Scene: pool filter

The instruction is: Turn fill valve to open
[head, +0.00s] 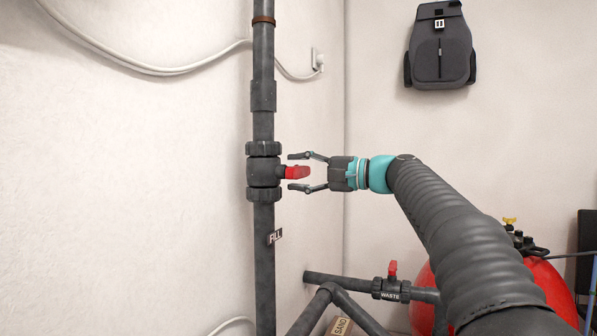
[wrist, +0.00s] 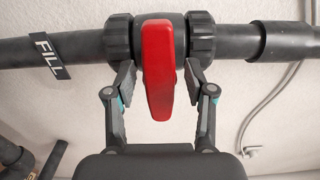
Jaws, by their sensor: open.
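The fill valve (head: 263,172) is a dark grey fitting on a vertical grey pipe at centre left in the head view. Its red handle (head: 297,172) sticks out to the right, crosswise to the pipe. A FILL tag (head: 275,237) hangs on the pipe below it. My gripper (head: 294,171) is open, with one finger above and one below the handle. In the wrist view the red handle (wrist: 158,70) lies between the two spread fingers (wrist: 159,80), with gaps on both sides. Neither finger clearly touches it.
A second valve with a red handle and a WASTE label (head: 391,290) sits on a lower pipe. A red tank (head: 425,300) stands at lower right, partly behind my arm. A grey backpack (head: 440,50) hangs on the wall. A white cable (head: 150,68) runs along the left wall.

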